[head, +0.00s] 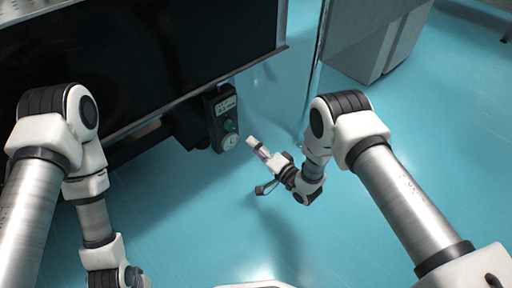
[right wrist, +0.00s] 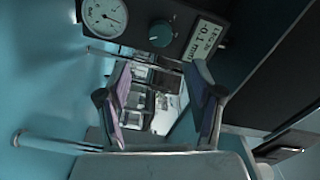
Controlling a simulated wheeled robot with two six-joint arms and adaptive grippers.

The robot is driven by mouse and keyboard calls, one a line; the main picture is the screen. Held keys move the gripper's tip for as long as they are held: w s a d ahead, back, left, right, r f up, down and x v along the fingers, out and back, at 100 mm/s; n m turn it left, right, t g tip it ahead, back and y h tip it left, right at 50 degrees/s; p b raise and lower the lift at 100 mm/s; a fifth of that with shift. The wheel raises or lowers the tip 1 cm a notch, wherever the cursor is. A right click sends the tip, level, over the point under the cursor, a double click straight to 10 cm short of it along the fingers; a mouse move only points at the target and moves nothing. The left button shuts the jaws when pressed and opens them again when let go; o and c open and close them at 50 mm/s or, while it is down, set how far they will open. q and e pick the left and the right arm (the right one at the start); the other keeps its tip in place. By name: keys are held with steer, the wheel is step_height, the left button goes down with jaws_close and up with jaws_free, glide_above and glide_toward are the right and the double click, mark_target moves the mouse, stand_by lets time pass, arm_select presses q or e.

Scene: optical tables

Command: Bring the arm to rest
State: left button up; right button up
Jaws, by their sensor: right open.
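My right gripper (head: 254,145) is in the middle of the head view, in front of a small black control panel (head: 217,106) and apart from it in that view. In the right wrist view the same gripper (right wrist: 162,68) shows two fingers spread apart with purplish inner pads. Nothing is held between them. The wrist and forearm of my right arm are bent, reaching in from the right. My left arm hangs bent at the left, and its end runs out of the bottom edge, so its gripper is hidden.
A large black-sided table (head: 150,50) with a metal edge fills the upper left. A grey cabinet (head: 372,45) stands at the upper right. The teal floor (head: 400,115) between is open.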

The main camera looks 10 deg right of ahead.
stand_by(0.3)
steer(key=d+r+m+h+p, duration=0.1)
steer(key=d+r+h+p, duration=0.1)
steer(key=d+r+p, duration=0.25)
steer(key=s+d+f+g+h+p, duration=0.1)
steer(key=s+d+f+g+h, duration=0.25)
steer(key=s+d, duration=0.45)
steer(key=s+d+f+n+g+h, duration=0.15)
steer(key=s+g, duration=0.25)
steer(key=s, duration=0.6)
steer(key=s+d+f+n+g+h+p, duration=0.1)
steer(key=s+d+n+g+h, duration=0.15)
steer(key=s, duration=0.75)
steer(key=s+d+f+n+g+h, duration=0.15)
steer(key=s+g, duration=0.25)
steer(key=s, duration=0.6)
step_height(320, 180, up, 38)
steer(key=n+p, duration=0.2)
steer(key=p, duration=3.6)
steer(key=shift+f+g, duration=0.15)
steer(key=shift+g, duration=0.15)
steer(key=shift+s+d, duration=0.1)
steer(key=shift+s, duration=0.05)
